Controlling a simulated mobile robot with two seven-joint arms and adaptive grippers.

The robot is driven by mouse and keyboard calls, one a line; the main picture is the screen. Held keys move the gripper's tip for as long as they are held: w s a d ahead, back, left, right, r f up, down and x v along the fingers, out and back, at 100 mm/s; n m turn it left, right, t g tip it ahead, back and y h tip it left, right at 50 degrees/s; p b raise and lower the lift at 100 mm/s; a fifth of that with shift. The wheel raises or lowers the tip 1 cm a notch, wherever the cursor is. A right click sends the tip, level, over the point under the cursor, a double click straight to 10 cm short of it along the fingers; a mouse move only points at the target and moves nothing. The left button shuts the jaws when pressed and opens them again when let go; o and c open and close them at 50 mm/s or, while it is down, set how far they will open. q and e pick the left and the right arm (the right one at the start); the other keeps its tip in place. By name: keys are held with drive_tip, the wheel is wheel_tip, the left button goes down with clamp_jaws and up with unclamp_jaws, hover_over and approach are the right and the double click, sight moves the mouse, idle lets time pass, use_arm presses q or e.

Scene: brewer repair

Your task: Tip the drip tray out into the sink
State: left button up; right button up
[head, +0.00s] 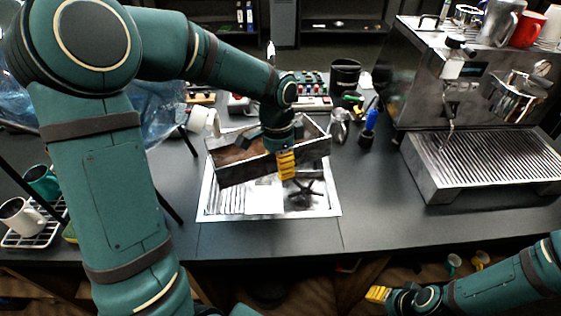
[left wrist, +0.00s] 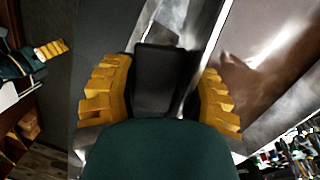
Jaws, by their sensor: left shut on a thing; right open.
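The drip tray (head: 231,172) is a long metal box with brown liquid or residue inside. My left gripper (head: 287,163) is shut on its near wall and holds it tilted above the sink (head: 213,205). In the left wrist view the yellow fingers (left wrist: 160,95) stand either side of a dark block on the tray, and the brown-stained tray inside (left wrist: 260,50) shows at the right. The sink is a steel basin with a ribbed drainer, partly hidden under the tray. My right gripper (head: 378,294) is low at the front right, open and empty, away from the tray.
The espresso machine (head: 430,95) stands at the right with its ribbed steel base (head: 480,165). A steel pitcher (head: 339,127), a blue-handled tool (head: 371,120) and a black canister (head: 345,75) stand behind the sink. Mugs (head: 20,217) sit on a rack at the left. Counter right of the sink is clear.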

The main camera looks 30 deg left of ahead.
use_arm(q)
drive_tip(key=shift+w+a+r+g+h+p, duration=0.1)
drive_tip(key=shift+r+g+h+p, duration=0.1)
drive_tip(key=shift+r+p, duration=0.45)
drive_tip(key=shift+w+a+r+g+h+p, duration=0.1)
drive_tip(key=shift+r+h+p, duration=0.1)
drive_tip(key=shift+r+p, duration=0.35)
drive_tip(key=h+p, duration=0.1)
drive_tip(key=p, duration=0.1)
drive_tip(key=w+a+r+g+h+p, duration=0.1)
drive_tip(key=p, duration=0.1)
drive_tip(key=shift+r+g+p, duration=0.2)
drive_tip(key=shift+g+p, duration=0.1)
drive_tip(key=shift+w+a+r+g+h+p, duration=0.3)
drive_tip(key=shift+h+p, duration=0.2)
drive_tip(key=shift+p, duration=0.55)
drive_tip(key=shift+w+a+r+g+h, duration=0.15)
drive_tip(key=shift+a+r+g+h, duration=0.05)
drive_tip(key=shift+a+g+h, duration=0.25)
idle(0.6)
